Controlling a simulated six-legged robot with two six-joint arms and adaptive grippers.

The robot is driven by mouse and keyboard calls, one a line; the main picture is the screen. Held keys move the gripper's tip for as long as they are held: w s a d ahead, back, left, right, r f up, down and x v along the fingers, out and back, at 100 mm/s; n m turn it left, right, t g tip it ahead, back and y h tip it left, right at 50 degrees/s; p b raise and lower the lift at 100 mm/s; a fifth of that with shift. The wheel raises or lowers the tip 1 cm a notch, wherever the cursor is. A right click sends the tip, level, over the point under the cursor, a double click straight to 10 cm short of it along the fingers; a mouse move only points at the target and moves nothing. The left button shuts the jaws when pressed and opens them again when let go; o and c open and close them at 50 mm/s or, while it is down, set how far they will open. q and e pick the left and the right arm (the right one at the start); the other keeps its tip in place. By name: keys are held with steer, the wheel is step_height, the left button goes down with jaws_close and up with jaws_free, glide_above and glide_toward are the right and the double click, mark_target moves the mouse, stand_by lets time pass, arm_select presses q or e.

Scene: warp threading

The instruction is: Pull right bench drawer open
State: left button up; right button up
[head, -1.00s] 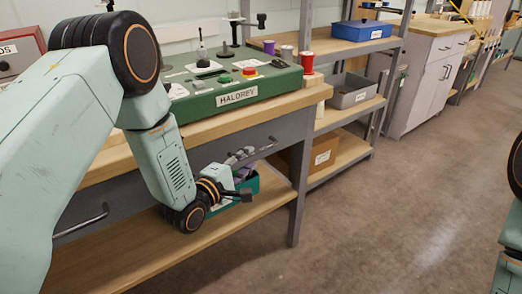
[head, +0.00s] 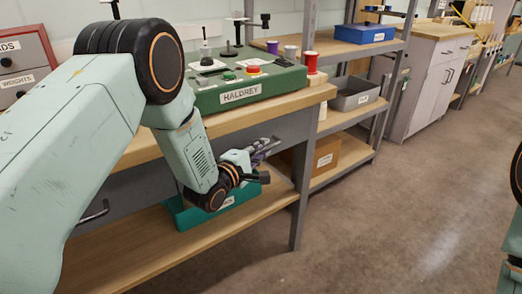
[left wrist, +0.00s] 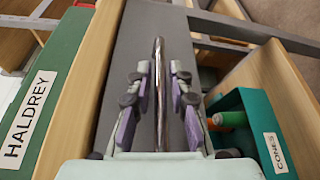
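The right bench drawer (head: 285,133) has a grey front under the wooden bench top and looks shut. Its metal bar handle shows in the left wrist view (left wrist: 160,85), running lengthwise between the fingers. My left gripper (head: 263,147) is at this handle in the head view. In the left wrist view my left gripper (left wrist: 160,75) is open, its purple-padded fingers on either side of the bar with gaps between. In the head view the fingers mostly hide the handle. My right gripper is not in view; only part of my right arm shows at the right edge.
A green bin (head: 190,216) labelled CONES in the left wrist view stands on the lower shelf, close below my left gripper. The left drawer's handle (head: 92,213) is nearer. The green HALDREY box (head: 255,95) stands on the bench. The floor (head: 380,220) to the right is clear.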

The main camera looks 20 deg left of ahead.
arm_select(q)
jaws_close()
stand_by(0.3)
steer(key=shift+s+d, duration=0.1)
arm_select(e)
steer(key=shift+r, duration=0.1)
